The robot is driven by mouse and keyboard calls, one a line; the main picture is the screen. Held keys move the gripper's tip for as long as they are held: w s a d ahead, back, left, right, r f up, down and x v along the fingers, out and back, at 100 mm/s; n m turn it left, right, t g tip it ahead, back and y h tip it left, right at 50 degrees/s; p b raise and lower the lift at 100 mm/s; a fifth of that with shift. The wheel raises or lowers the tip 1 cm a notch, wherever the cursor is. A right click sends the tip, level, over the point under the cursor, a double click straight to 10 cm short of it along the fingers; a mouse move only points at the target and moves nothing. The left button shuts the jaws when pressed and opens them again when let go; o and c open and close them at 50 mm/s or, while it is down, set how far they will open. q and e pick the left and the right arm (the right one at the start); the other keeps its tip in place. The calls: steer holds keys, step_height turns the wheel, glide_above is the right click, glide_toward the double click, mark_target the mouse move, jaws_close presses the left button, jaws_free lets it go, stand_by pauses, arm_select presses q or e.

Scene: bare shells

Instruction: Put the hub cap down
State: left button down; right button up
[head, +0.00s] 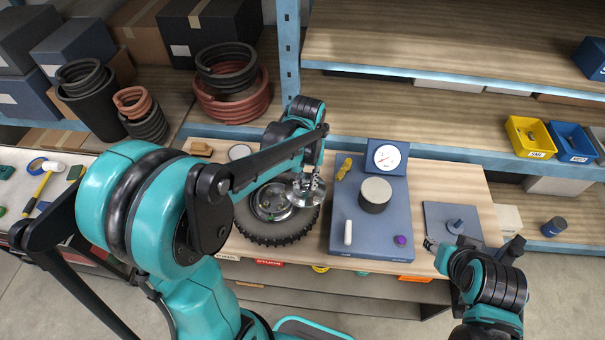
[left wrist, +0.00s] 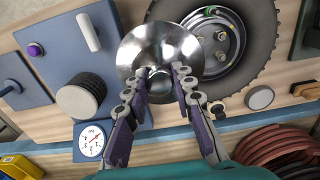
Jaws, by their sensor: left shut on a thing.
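The hub cap (head: 312,198) is a shiny silver dish. My left gripper (head: 306,182) is shut on it and holds it over the right part of the wheel (head: 245,224), which lies flat on the bench with a black tyre. In the left wrist view the hub cap (left wrist: 137,44) is at the fingertips of the left gripper (left wrist: 157,76) and overlaps the wheel's edge (left wrist: 262,28). The wheel's bare metal centre and studs (left wrist: 221,50) show beside it. My right gripper is low at the right; its fingers are not clear.
A blue-grey board (head: 343,240) right of the wheel bears a dial (head: 387,157), a grey cylinder (head: 375,192), a white rod (head: 348,232) and a purple knob (head: 400,240). Another plate (head: 437,215) with a peg lies farther right. Shelves with hoses and bins stand behind.

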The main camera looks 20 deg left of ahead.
arm_select(q)
steer(key=w+a+f+b, duration=0.2)
steer(key=w+f, duration=0.1)
steer(key=w, duration=0.5)
steer(key=w+a+f+b, duration=0.2)
steer(key=w+f+b, duration=0.1)
steer(key=w, duration=0.5)
steer(key=w+a+f+b, duration=0.2)
steer(key=w+f, duration=0.2)
steer(key=w, duration=0.5)
steer(key=f, duration=0.5)
steer(key=shift+a, duration=0.25)
steer(key=shift+f+b, duration=0.3)
steer(key=shift+f, duration=1.9)
steer(key=shift+s+f, duration=0.1)
steer(key=shift+f, duration=0.05)
steer(key=c, duration=1.3)
jaws_free()
